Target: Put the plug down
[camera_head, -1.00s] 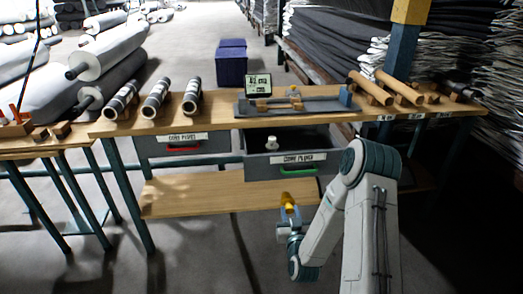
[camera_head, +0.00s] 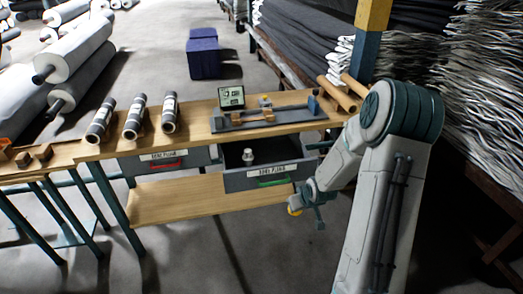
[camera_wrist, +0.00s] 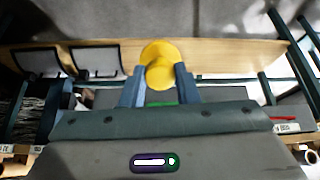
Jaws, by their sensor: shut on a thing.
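My gripper (camera_wrist: 158,82) is shut on a yellow plug (camera_wrist: 158,52), which sticks out past the fingertips in the wrist view. In the head view the yellow plug (camera_head: 294,211) shows small at the end of my arm, in front of the bench and below the drawer with the green handle. It touches nothing but my fingers as far as I can see. That drawer (camera_head: 232,183) is open, and a small whitish plug-like piece (camera_head: 248,156) stands inside it. Fine detail of my fingers is hidden in the head view.
The bench top (camera_head: 195,126) bears several dark rolls on the left, a grey fixture (camera_head: 270,121) and a small display (camera_head: 231,97). A drawer with a red handle (camera_head: 165,166) is at left. Stacked fabric stands at right.

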